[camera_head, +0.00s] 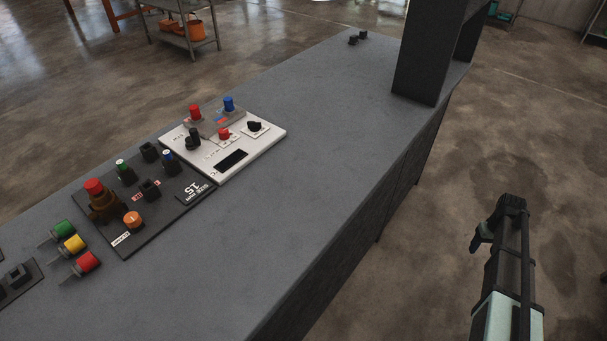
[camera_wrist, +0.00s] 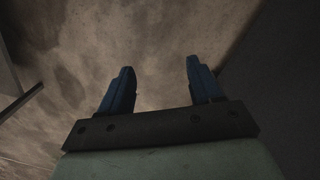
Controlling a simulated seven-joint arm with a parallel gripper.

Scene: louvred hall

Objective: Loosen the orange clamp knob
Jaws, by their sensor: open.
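The orange knob (camera_head: 133,219) sits on the front right part of a black panel (camera_head: 150,235) on the grey bench. It has a small white label in front of it. In the head view my arm is at the lower right, beyond the bench's right edge and over the floor, well apart from the knob. In the wrist view my gripper (camera_wrist: 160,88) is open, with two dark blue fingers apart and nothing between them. The wrist view shows floor and a dark side surface, and no knob.
The same panel bears a red knob (camera_head: 94,187) on a brown base and several small knobs. A white panel (camera_head: 262,146) adjoins it. Green, yellow and red cylinders (camera_head: 87,262) lie in front. A dark pillar (camera_head: 425,60) stands on the bench's far right; the bench's right side is bare.

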